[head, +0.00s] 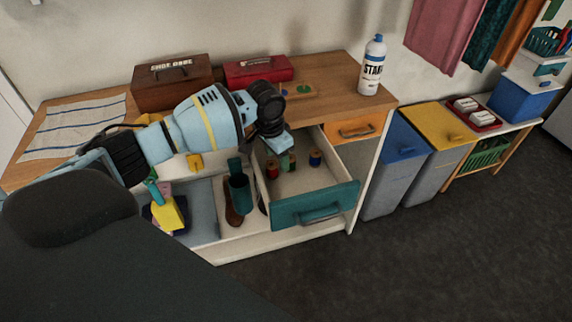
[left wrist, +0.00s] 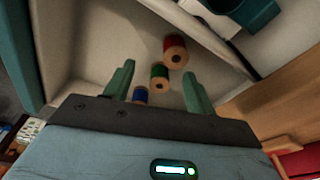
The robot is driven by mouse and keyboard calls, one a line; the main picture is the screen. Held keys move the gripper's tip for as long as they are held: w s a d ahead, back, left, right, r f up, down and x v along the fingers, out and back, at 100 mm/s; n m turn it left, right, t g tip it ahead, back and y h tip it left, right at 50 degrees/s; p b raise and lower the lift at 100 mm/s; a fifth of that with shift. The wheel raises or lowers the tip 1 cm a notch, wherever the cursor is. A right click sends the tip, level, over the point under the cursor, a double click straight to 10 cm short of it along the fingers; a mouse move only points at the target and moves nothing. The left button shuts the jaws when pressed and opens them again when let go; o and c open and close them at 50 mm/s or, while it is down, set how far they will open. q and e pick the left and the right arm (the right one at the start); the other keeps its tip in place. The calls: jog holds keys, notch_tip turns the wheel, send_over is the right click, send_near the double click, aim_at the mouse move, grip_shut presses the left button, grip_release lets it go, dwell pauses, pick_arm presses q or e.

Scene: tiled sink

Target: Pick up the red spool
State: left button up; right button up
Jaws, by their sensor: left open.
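The red spool (head: 272,170) stands in the open drawer (head: 330,203), at the left of the spools in the head view. In the left wrist view the red spool (left wrist: 175,50) lies just beyond the fingertips, nearer the right finger. A green spool (left wrist: 160,77) shows between the fingers, and a blue spool (left wrist: 140,95) is partly hidden by the gripper's base. My left gripper (left wrist: 158,70) is open and empty, pointing down over the drawer; its fingers are hard to make out in the head view. My right gripper is not in view.
A teal container (head: 240,195) stands left of the drawer. Blue (head: 400,150) and yellow (head: 440,125) bins stand to the right.

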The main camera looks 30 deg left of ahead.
aim_at(272, 167)
pick_arm(q)
jog(key=shift+n+g, duration=0.3)
jog(key=shift+g, duration=0.6)
jog(key=shift+w+a+f+b, duration=0.15)
jog(key=shift+a+f, duration=0.2)
jog(key=shift+f, duration=0.7)
jog(key=shift+a+f+b, duration=0.2)
jog(key=shift+a+f, duration=0.2)
jog(key=shift+f, duration=0.7)
jog(key=shift+w+a+f+b, duration=0.15)
jog(key=shift+a+f, duration=0.2)
jog(key=shift+f, duration=0.7)
jog(key=shift+s, duration=0.1)
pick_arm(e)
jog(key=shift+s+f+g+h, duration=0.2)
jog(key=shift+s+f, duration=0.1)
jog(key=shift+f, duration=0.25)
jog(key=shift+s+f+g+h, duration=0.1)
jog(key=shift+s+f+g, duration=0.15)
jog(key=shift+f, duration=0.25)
pick_arm(q)
jog(key=c, duration=1.1)
jog(key=shift+o, duration=0.2)
jog(key=shift+r, duration=0.1)
